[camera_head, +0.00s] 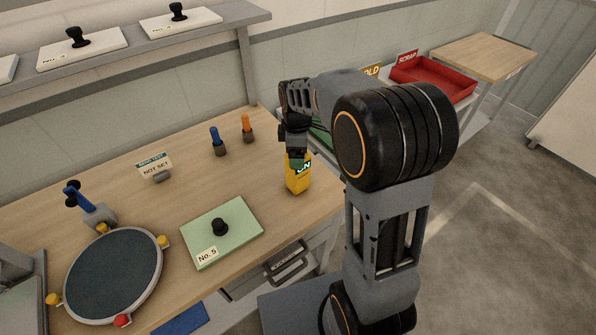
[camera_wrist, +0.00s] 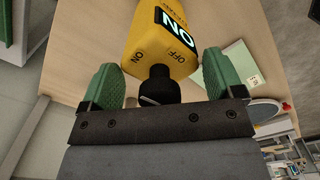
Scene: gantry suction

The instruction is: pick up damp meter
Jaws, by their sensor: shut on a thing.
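The damp meter (camera_head: 297,182) is a yellow block with a lit display, standing near the right edge of the wooden bench. In the wrist view the yellow meter (camera_wrist: 163,38) has OFF and ON marks around a black knob-like end. My gripper (camera_head: 296,160) comes down on its top from above and is shut on it. In the wrist view the two green finger pads of my gripper (camera_wrist: 160,80) lie either side of the black end. Whether the meter's base touches the bench is hard to tell.
A green No. 5 plate (camera_head: 240,245) with a black knob lies left of the meter. Behind are blue (camera_head: 217,141) and orange (camera_head: 247,128) handled pieces and a NOT SET sign (camera_head: 155,166). A round dark plate (camera_head: 115,275) is front left. A red scrap tray (camera_head: 432,80) is far right.

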